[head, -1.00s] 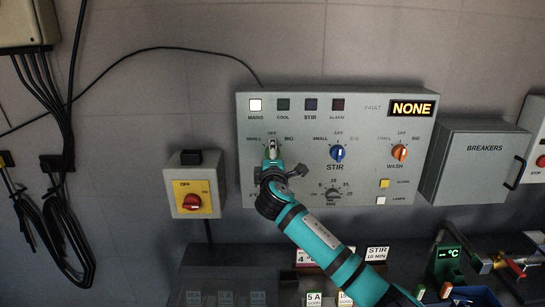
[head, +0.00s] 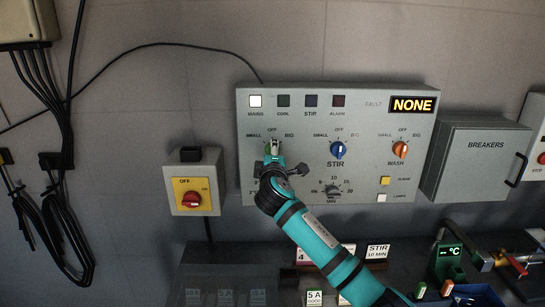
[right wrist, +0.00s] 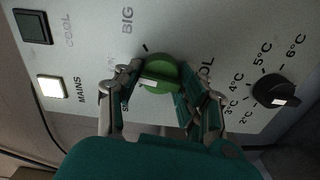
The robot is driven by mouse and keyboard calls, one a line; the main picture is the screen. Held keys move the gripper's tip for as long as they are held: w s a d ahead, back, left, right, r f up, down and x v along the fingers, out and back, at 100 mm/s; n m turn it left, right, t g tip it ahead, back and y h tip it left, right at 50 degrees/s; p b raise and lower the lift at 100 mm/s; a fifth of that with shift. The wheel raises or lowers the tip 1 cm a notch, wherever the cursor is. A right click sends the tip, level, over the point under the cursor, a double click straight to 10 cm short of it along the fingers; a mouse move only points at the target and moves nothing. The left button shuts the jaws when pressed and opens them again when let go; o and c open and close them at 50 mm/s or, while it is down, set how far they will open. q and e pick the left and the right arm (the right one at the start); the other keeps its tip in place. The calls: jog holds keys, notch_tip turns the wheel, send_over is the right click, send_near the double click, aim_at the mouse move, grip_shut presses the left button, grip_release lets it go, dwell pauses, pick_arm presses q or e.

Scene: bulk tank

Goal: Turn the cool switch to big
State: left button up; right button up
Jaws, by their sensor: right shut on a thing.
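The cool switch is a green knob (right wrist: 165,72) on the grey control panel (right wrist: 205,30). In the right wrist view my right gripper (right wrist: 160,88) has a finger on each side of the knob and is shut on it. The knob's pale pointer mark faces left in that view, which is the panel's upward side, roughly toward OFF. The BIG label shows above the knob there; the gripper covers part of the other lettering. In the head view the right gripper (head: 274,157) hides most of the knob. My left gripper is not in view.
The stir switch (head: 337,151) and orange wash switch (head: 400,150) sit to the right on the panel. A temperature dial (right wrist: 276,90) is close to the gripper. The mains lamp (head: 255,101) is lit; the cool lamp (head: 283,101) is dark. The fault display (head: 412,106) reads NONE.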

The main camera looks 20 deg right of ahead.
jog(key=m+b, duration=0.1)
jog(key=m, duration=0.1)
jog(key=m+b, duration=0.1)
jog(key=m, duration=0.1)
jog(key=shift+f+b, duration=0.25)
jog(key=shift+b, duration=0.1)
jog(key=shift+r+m+b, duration=0.1)
jog(key=shift+m+b, duration=0.85)
jog(key=shift+m, duration=1.25)
jog(key=o, duration=1.2)
jog(key=shift+c, duration=0.2)
jog(key=shift+r, duration=0.1)
jog(key=shift+s, duration=0.1)
jog(key=v, duration=1.2)
